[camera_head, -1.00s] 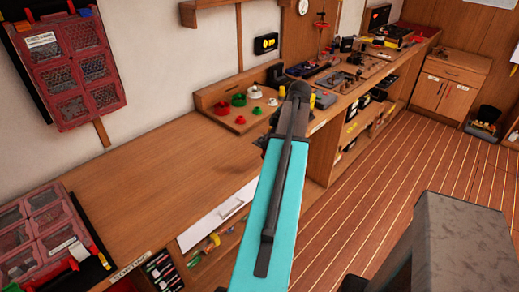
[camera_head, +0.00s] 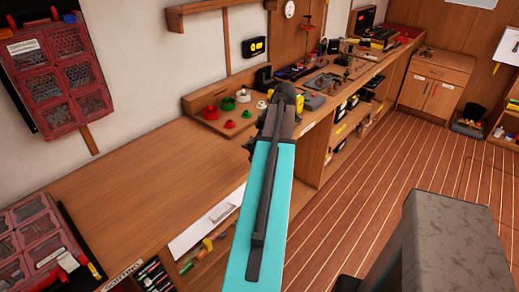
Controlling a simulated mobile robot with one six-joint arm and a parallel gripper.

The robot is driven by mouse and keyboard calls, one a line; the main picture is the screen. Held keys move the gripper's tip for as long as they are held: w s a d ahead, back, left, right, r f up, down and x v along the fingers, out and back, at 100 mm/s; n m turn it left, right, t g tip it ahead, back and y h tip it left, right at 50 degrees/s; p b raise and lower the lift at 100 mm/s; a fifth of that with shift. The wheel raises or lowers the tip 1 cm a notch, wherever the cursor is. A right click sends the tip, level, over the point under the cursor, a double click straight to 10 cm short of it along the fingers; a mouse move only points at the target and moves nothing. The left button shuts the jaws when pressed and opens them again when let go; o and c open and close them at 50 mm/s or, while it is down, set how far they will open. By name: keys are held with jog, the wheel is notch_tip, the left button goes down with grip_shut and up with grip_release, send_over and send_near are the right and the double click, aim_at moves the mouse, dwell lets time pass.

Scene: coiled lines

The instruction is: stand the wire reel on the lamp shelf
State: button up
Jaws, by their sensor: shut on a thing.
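My teal and dark arm (camera_head: 262,215) rises through the middle of the view, its dark end in front of the long bench. My gripper does not show; it is hidden behind the arm, so I cannot see what it holds. I cannot pick out the wire reel for certain. A low wooden shelf (camera_head: 193,104) stands against the wall at the bench's middle, with red, green and white round pieces (camera_head: 227,104) on and before it; it may be the lamp shelf. A small yellow thing (camera_head: 299,106) shows beside the arm's end.
The near bench top (camera_head: 150,165) is bare. A red parts case (camera_head: 35,240) lies at its left end, another (camera_head: 62,75) hangs on the wall. An empty-looking wall shelf (camera_head: 215,10) is above. Tools crowd the far bench. The striped floor (camera_head: 400,190) at right is open.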

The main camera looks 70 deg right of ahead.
jog(key=w+a+r+m+h, duration=0.1)
jog(key=w+a+r, duration=0.1)
jog(key=w+a, duration=1.2)
jog(key=w+a+r+m, duration=0.2)
jog(key=w+a, duration=0.7)
jog(key=w, duration=0.9)
jog(key=w+a+r, duration=0.2)
jog(key=w+a, duration=0.1)
jog(key=a, duration=0.8)
jog(key=w+a+r+m, duration=0.1)
jog(key=w+a, duration=0.3)
jog(key=a, duration=0.8)
jog(key=w+a+r+m+h, duration=0.1)
jog(key=w+a, duration=0.3)
jog(key=a, duration=0.8)
jog(key=shift+r+t, duration=0.3)
jog(key=shift+r, duration=0.5)
